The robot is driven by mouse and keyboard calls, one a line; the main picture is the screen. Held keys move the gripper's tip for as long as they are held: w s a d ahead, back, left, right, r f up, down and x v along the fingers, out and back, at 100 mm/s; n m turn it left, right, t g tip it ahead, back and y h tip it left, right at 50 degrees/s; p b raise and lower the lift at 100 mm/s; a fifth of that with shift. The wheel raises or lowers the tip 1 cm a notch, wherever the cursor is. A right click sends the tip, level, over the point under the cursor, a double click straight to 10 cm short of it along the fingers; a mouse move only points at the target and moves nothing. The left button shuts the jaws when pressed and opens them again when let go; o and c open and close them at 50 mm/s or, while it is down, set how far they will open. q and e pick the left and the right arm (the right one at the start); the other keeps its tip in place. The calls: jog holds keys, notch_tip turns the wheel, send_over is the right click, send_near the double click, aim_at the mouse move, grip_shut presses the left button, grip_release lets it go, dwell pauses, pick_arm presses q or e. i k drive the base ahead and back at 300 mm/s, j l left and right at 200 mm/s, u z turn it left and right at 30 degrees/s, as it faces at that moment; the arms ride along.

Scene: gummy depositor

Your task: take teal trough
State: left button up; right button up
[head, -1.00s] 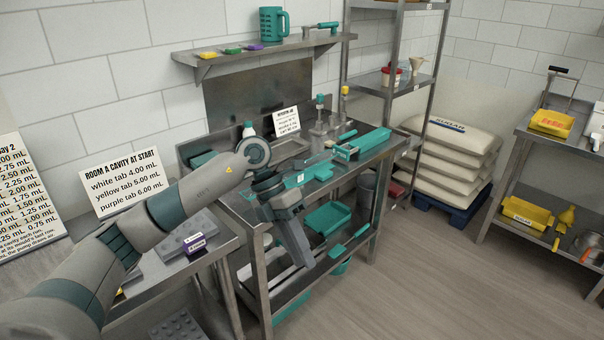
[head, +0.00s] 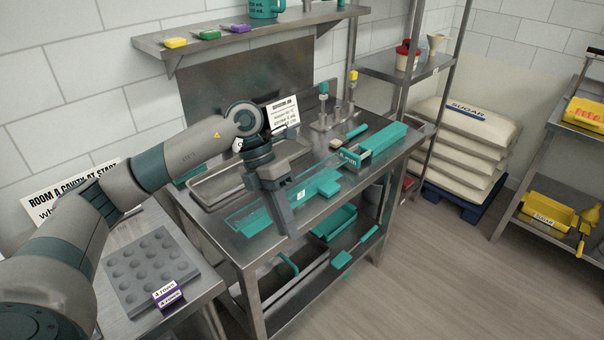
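A long teal trough-like box (head: 384,144) with a white label on its near end lies on the right part of the steel table. An open teal bin (head: 335,222) sits on the shelf below, partly hidden by the tabletop; I cannot tell which of the two is the named trough. My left gripper (head: 287,222) points down over the front of the table, left of the long box and apart from it. Its fingers overlap in this view, so their opening is unclear. My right gripper is out of view.
A clear teal-edged sheet (head: 290,198) and a steel tray (head: 215,184) lie on the table (head: 252,249) around my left gripper. Steel posts with teal and yellow tops (head: 323,115) stand behind. A grey mould (head: 145,265) lies on the left bench.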

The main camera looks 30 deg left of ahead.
aim_at(321, 179)
jog(key=i+j, duration=0.65)
jog(key=i, duration=0.15)
